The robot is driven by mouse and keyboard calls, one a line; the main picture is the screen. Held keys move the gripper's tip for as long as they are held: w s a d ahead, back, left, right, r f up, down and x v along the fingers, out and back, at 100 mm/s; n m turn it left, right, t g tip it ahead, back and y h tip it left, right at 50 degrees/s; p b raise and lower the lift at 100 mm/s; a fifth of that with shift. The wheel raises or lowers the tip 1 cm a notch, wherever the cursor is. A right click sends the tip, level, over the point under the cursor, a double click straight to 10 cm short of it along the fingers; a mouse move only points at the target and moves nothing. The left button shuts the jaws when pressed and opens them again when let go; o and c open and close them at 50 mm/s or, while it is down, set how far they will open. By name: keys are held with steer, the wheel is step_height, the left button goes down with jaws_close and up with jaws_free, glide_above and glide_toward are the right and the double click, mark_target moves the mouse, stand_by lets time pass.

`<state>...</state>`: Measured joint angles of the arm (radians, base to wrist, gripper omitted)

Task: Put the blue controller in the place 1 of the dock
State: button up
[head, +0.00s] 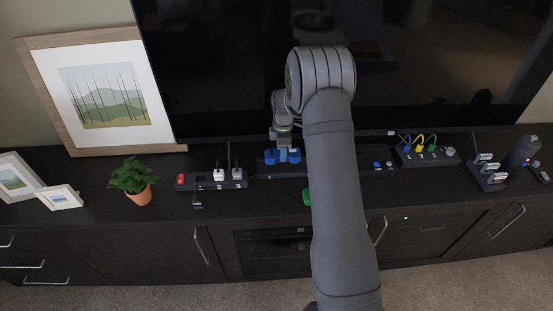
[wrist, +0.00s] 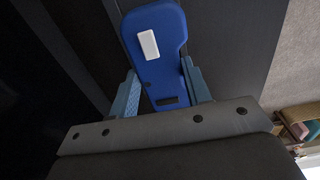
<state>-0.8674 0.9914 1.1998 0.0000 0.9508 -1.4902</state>
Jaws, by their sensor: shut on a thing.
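The blue controller (head: 295,156) is between the fingers of my gripper (head: 284,151), over the left end of the long dark dock (head: 348,171). A mark "1" shows on the dock's front just below it. In the wrist view the blue controller (wrist: 160,68), with a white patch on its face, sticks out from between the two blue-grey fingers of my gripper (wrist: 161,90). The gripper is shut on it. I cannot tell whether the controller touches the dock. My arm hides part of the dock's middle.
A power strip (head: 210,183) with white plugs stands left of the dock, beside a potted plant (head: 134,181). A green object (head: 306,197) lies at the front, partly behind my arm. A box with coloured cables (head: 425,155) stands right. The large television (head: 240,75) rises behind.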

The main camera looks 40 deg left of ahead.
mark_target(276, 150)
steer(key=shift+s+a+f, duration=0.2)
steer(key=shift+a+f, duration=0.2)
steer(key=shift+a, duration=0.2)
steer(key=shift+s+a+f, duration=0.2)
steer(key=shift+a+f, duration=0.2)
steer(key=shift+a, duration=0.15)
steer(key=shift+f, duration=1.9)
steer(key=shift+f, duration=0.15)
steer(key=o, duration=1.1)
step_height(276, 150, up, 12)
steer(key=shift+r, duration=0.15)
